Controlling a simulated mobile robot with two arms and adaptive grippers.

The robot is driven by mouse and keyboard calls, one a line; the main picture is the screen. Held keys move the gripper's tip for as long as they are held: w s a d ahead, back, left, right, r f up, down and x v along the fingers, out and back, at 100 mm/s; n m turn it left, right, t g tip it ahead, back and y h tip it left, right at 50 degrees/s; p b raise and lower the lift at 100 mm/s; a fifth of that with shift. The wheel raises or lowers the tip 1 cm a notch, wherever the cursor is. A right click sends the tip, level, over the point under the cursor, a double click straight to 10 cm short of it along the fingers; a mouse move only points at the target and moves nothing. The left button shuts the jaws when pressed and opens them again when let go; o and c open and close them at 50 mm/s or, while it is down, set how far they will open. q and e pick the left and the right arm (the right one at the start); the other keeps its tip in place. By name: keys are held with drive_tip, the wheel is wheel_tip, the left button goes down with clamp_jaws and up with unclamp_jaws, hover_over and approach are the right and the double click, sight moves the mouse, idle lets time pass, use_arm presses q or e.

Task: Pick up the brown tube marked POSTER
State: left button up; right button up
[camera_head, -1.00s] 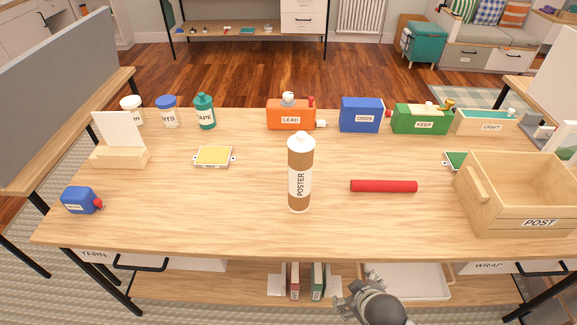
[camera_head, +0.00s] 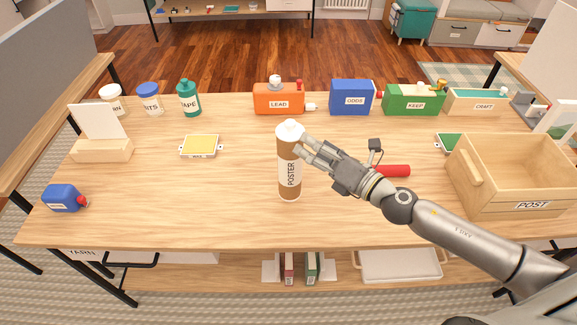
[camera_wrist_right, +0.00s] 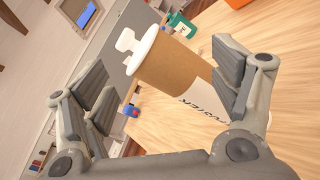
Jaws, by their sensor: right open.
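The brown tube marked POSTER (camera_head: 289,162) stands upright near the middle of the table, with a white cap and a white label. My right gripper (camera_head: 306,150) reaches in from the right, with its fingertips at the tube's upper right side. In the right wrist view the tube (camera_wrist_right: 172,68) lies between the spread fingers of the right gripper (camera_wrist_right: 165,90). The gripper is open, and I cannot tell whether a finger touches the tube. My left gripper is not in view.
A red cylinder (camera_head: 392,171) lies right of the tube, partly hidden by my arm. The POST crate (camera_head: 485,195) stands at the right. The ODDS (camera_head: 352,98), LEAD (camera_head: 278,98) and KEEP (camera_head: 412,99) boxes line the back.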

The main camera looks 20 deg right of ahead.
sight(300, 160)
drive_tip(key=n+g, duration=0.1)
drive_tip(key=n, duration=0.1)
drive_tip(key=n+g+y, duration=0.1)
drive_tip(key=n, duration=0.2)
drive_tip(key=shift+f+y, duration=0.15)
drive_tip(key=shift+y, duration=0.15)
wheel_tip(300, 160, down, 3)
drive_tip(key=d+n+g, duration=0.3)
drive_tip(key=n+g, duration=0.1)
drive_tip(key=n, duration=0.3)
drive_tip(key=shift+s+a+f+p+x, duration=0.15)
drive_tip(key=shift+p+x, duration=0.45)
drive_tip(key=shift+x, duration=1.1)
drive_tip(key=shift+s+f+p+x, duration=0.2)
drive_tip(key=shift+p+x, duration=0.45)
drive_tip(key=shift+x, duration=1.05)
drive_tip(key=shift+s+a+f+p+x, duration=0.15)
drive_tip(key=shift+p+x, duration=0.45)
drive_tip(key=shift+x, duration=1.1)
drive_tip(key=shift+s, duration=0.1)
drive_tip(key=c, duration=1.2)
